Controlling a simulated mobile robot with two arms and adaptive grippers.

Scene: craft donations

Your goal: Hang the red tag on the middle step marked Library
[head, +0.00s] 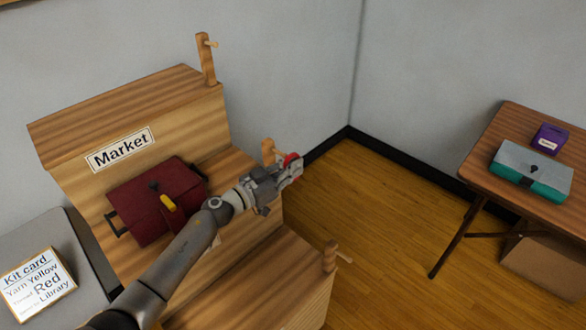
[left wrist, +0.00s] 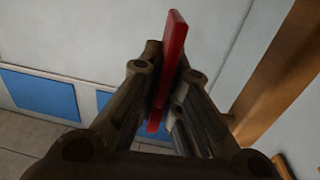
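My left gripper (head: 284,177) is shut on the red tag (head: 290,159), just right of the middle step's peg (head: 267,148). In the left wrist view the red tag (left wrist: 173,60) stands edge-on between the fingers (left wrist: 164,95). In the head view the tag overlaps the peg's tip area, and I cannot tell whether they touch. The middle step (head: 232,166) is wooden, and my arm crosses in front of it. A scrap of white shows beside my arm on its front, but no Library wording is readable. My right gripper is out of view.
A dark red case (head: 150,215) with a yellow piece sits on the middle step. The top step, marked Market (head: 121,149), and the lower step (head: 262,275) have pegs too. A kit card (head: 38,285) lies left. A side table (head: 508,128) holds two boxes.

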